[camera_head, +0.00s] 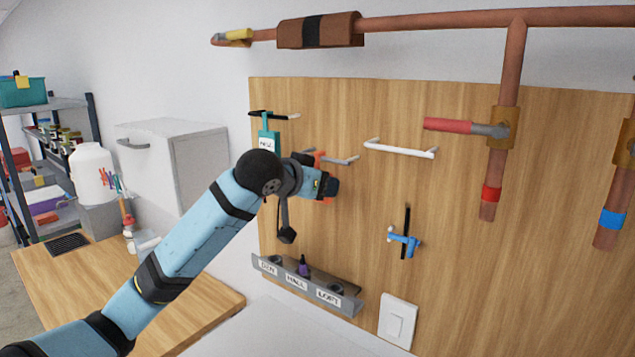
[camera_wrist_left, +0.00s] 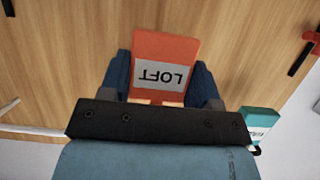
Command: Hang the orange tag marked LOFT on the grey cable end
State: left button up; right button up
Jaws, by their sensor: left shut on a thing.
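My left gripper (camera_head: 322,186) is at the wooden board, just below the grey cable end (camera_head: 343,160). It is shut on the orange tag (camera_wrist_left: 165,60), which shows upside down between its two fingers in the left wrist view, with LOFT on a pale label. In the head view only bits of orange show around the gripper, near the grey cable end. The gripper hides most of the tag there, and I cannot tell whether the tag touches the cable end. My right gripper is in neither view.
A teal tag (camera_head: 269,137) hangs on the black cable end (camera_head: 288,116) to the left. A white cable end (camera_head: 400,149) is to the right. Copper pipes (camera_head: 450,20) run above.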

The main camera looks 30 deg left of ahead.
pick_arm(q)
jog(key=o, duration=1)
jog(key=shift+s, duration=0.1)
jog(key=b+v, duration=0.1)
jog(key=v, duration=1.2)
jog(key=shift+s+r+b, duration=0.15)
jog(key=shift+s+b, duration=0.2)
